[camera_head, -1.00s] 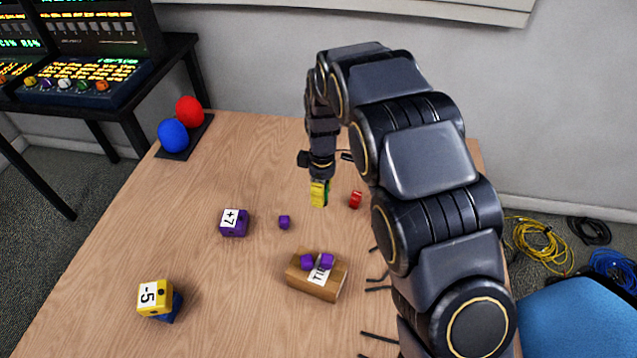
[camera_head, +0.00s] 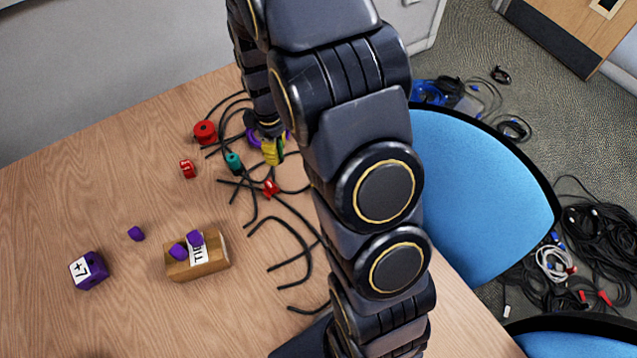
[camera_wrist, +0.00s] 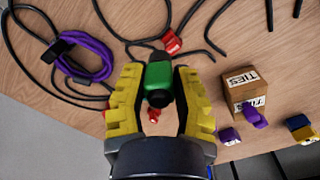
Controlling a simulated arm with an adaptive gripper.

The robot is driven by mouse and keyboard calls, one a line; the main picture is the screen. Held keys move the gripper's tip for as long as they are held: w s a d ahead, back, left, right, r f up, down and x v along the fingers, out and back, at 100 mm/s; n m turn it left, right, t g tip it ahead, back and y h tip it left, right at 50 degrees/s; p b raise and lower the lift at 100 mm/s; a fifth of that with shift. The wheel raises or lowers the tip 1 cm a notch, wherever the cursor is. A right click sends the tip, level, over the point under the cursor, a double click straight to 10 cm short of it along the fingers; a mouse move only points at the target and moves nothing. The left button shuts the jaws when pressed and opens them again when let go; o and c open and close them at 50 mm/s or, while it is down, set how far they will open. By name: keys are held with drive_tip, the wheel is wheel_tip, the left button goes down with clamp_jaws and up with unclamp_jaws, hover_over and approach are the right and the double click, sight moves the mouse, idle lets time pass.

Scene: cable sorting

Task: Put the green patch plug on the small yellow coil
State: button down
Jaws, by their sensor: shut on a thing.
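My gripper (camera_wrist: 158,98) is shut on the green patch plug (camera_wrist: 158,76), a green block with a dark end, held between its yellow fingers. In the head view my gripper (camera_head: 272,152) hangs above the cables at the table's far side, and a sliver of the green plug (camera_head: 281,153) shows beside a finger. A purple coil (camera_wrist: 92,64) lies to the left in the wrist view; in the head view my gripper partly hides it (camera_head: 251,138). I make out no small yellow coil in either current view.
Black cables (camera_head: 284,222) spread over the table, with a red spool (camera_head: 205,131), a teal piece (camera_head: 233,162) and red plugs (camera_head: 187,169) nearby. A TIES box (camera_head: 210,262) with purple pieces stands nearer. Blue chair (camera_head: 490,190) beyond the edge.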

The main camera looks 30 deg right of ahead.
drive_tip(key=s+d+m, duration=0.3)
drive_tip(key=s+d, duration=0.3)
drive_tip(key=d, duration=0.1)
wheel_tip(320, 180, down, 8)
drive_tip(key=shift+f, duration=0.25)
drive_tip(key=c, duration=0.9)
unclamp_jaws()
drive_tip(key=shift+f, duration=0.1)
wheel_tip(320, 180, up, 12)
drive_tip(key=s+a+r+m, duration=0.2)
drive_tip(key=s+a+r, duration=0.2)
drive_tip(key=s, duration=0.2)
drive_tip(key=s+a+r+m+g, duration=0.1)
drive_tip(key=s+a+r+m, duration=0.1)
drive_tip(key=s+a+r, duration=0.3)
drive_tip(key=s+a+r+m, duration=0.2)
drive_tip(key=s+a+r, duration=0.2)
drive_tip(key=s, duration=0.4)
drive_tip(key=shift+a+r+g, duration=0.3)
drive_tip(key=shift+a+r, duration=0.05)
drive_tip(key=shift+r, duration=0.3)
